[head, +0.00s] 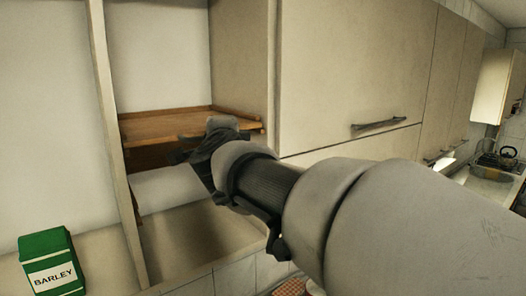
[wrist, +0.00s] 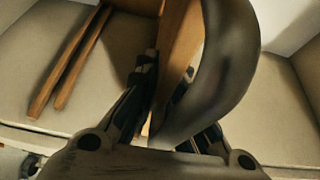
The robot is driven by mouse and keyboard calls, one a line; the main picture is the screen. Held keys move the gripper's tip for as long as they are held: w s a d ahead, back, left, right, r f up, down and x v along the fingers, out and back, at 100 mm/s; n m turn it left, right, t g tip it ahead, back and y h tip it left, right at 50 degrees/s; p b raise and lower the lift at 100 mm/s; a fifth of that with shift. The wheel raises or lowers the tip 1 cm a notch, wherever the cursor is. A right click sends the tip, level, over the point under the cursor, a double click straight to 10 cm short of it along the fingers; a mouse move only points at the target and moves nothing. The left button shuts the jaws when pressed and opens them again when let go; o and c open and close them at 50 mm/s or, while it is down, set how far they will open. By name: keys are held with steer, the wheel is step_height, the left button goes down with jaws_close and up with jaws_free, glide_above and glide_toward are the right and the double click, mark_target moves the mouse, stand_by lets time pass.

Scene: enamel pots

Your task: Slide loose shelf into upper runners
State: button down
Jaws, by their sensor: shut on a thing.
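The wooden shelf (head: 165,124) lies roughly level inside the open right compartment of the cabinet in the head view. My gripper (head: 215,135) is at its front edge on the right side. In the wrist view the fingers (wrist: 165,120) are shut on the shelf (wrist: 180,45), which is seen nearly edge-on. Two parallel wooden runner strips (wrist: 70,62) show on a pale cabinet panel at left in the wrist view. A wooden strip (head: 237,115) runs along the right wall beside the shelf in the head view. Whether the shelf sits in the runners is hard to tell.
A thin upright divider (head: 108,110) stands left of the shelf. A green barley box (head: 52,262) stands in the left compartment. The closed cabinet door (head: 345,75) with a handle (head: 385,124) is close beside my arm. A dark curved shape (wrist: 232,75) blocks part of the wrist view.

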steer(key=shift+w+a+r+p, duration=0.1)
steer(key=shift+w+a+p, duration=0.05)
steer(key=shift+w+a, duration=0.4)
steer(key=shift+w+a+p, duration=0.15)
steer(key=shift+w+a, duration=0.15)
steer(key=shift+w, duration=0.3)
steer(key=c, duration=1.6)
jaws_free()
